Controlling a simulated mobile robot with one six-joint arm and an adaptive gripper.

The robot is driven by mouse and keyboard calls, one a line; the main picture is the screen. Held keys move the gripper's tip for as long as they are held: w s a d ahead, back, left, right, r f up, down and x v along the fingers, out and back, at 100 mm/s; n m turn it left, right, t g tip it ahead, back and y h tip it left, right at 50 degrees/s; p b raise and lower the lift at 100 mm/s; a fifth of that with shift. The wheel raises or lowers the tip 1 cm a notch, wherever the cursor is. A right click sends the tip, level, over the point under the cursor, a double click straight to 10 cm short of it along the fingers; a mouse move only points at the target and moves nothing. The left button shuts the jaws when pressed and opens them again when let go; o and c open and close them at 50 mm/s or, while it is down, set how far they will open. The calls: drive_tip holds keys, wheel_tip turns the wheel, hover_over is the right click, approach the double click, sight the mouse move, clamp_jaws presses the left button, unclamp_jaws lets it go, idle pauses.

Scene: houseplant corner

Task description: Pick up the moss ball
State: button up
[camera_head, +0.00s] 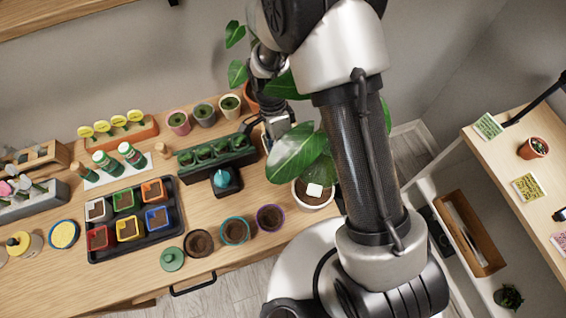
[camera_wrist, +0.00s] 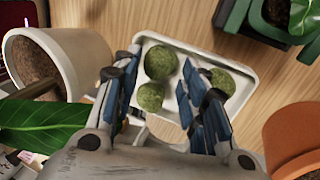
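Three green moss balls lie in a white tray (camera_wrist: 203,57) in the wrist view: an upper one (camera_wrist: 161,62), a lower one (camera_wrist: 150,96) and one at the right (camera_wrist: 222,81). My gripper (camera_wrist: 160,66) is open and points down at the tray. The upper and lower balls show in the gap between its fingers; the right ball is beyond the right finger, partly covered by it. No ball is visibly gripped. In the head view my gripper (camera_head: 277,126) is over the table behind the green seedling tray, and the moss balls are hidden there.
A white pot (camera_wrist: 62,52) with soil and a stick stands left of the tray, with a big leaf (camera_wrist: 45,122) below it. A terracotta pot (camera_wrist: 293,137) is at the right. The green seedling tray (camera_wrist: 237,17) is at upper right. A pale round piece (camera_wrist: 166,129) lies between the fingers.

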drive_tip(key=x, duration=0.3)
drive_tip(key=shift+f+b, duration=0.1)
drive_tip(key=shift+b, duration=0.2)
drive_tip(key=c, duration=0.4)
wheel_tip(320, 180, up, 20)
drive_tip(key=p, duration=0.5)
